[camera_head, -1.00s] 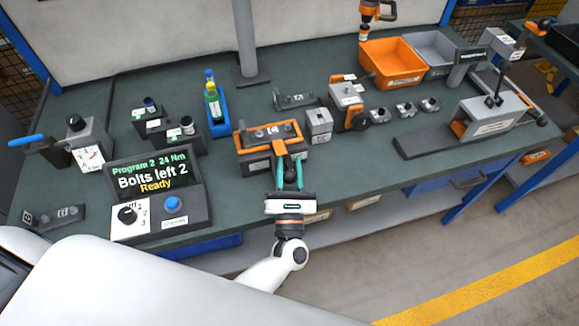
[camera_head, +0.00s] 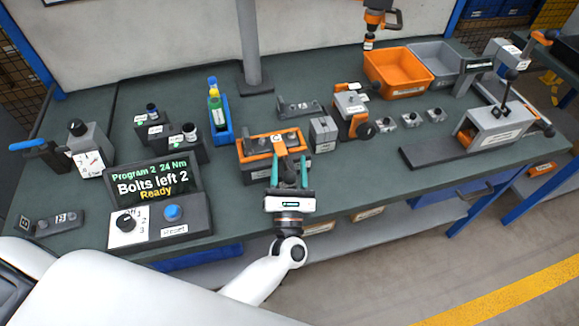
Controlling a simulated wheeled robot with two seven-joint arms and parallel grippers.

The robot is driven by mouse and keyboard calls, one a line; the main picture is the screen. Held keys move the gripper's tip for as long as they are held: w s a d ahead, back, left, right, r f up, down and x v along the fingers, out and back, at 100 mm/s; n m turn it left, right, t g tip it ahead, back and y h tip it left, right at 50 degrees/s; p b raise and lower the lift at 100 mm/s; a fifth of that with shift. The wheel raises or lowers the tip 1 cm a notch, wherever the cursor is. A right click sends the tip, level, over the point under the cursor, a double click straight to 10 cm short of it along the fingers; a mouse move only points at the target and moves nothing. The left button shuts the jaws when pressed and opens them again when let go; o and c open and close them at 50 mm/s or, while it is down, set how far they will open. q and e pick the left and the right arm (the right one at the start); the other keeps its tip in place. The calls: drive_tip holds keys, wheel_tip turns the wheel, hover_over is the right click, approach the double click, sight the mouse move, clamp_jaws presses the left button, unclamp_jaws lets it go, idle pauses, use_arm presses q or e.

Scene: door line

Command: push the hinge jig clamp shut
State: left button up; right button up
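The jig (camera_head: 258,165) that I take for the hinge jig is a dark grey block with an orange frame on top, left of the middle of the bench. A dark part with round knobs lies in the orange frame. I cannot tell how far its clamp is closed. My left gripper (camera_head: 289,160) is at the front right of this jig. Its two teal fingers are apart, with no object seen between them. They overlap the jig's front in the picture, and I cannot tell whether they touch it. My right gripper is not in view.
A grey block (camera_head: 323,134) and an orange-and-grey fixture (camera_head: 351,107) stand just right of the jig. A blue tray (camera_head: 221,121) with bottles is behind left. The control box (camera_head: 155,190) is at the front left. Orange (camera_head: 397,72) and grey bins are at the back.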

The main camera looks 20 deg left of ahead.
use_arm(q)
drive_tip(key=b+v, duration=0.3)
drive_tip(key=v, duration=0.9)
drive_tip(key=shift+b, duration=0.35)
